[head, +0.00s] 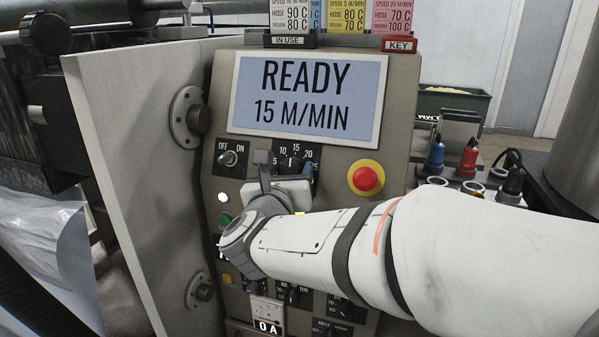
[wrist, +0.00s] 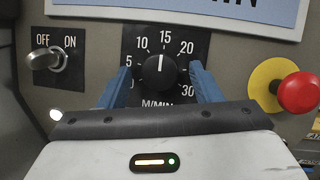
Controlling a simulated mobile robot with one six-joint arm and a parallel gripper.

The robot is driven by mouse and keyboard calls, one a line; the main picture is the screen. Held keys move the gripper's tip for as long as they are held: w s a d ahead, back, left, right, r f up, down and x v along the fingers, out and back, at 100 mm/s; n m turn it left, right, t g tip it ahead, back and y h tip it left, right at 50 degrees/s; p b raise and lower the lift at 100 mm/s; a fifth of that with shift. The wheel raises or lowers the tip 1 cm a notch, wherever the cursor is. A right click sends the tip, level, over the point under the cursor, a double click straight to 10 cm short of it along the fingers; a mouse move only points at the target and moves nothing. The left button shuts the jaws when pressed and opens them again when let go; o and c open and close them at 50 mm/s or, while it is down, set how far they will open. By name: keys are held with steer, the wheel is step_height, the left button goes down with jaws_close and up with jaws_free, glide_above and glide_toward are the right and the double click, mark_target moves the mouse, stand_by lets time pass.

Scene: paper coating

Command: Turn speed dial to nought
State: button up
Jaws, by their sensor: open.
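The speed dial (wrist: 155,73) is a round black knob on a black M/MIN scale plate, and its white pointer stands at 15. In the head view the dial (head: 291,163) shows just above my gripper, partly covered by it. My gripper (wrist: 162,85) is open in the wrist view, with one blue finger on each side of the dial and a gap between each finger and the knob. In the head view my gripper (head: 288,178) is mostly hidden behind my wrist. The display (head: 307,97) reads READY, 15 M/MIN.
An OFF/ON toggle switch (wrist: 45,60) sits left of the dial. A red emergency button (head: 366,178) on a yellow ring sticks out to the right. Below, my arm covers part of the panel with smaller dials (head: 292,294). An open grey door (head: 140,180) stands at the left.

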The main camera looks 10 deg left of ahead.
steer(key=c, duration=1)
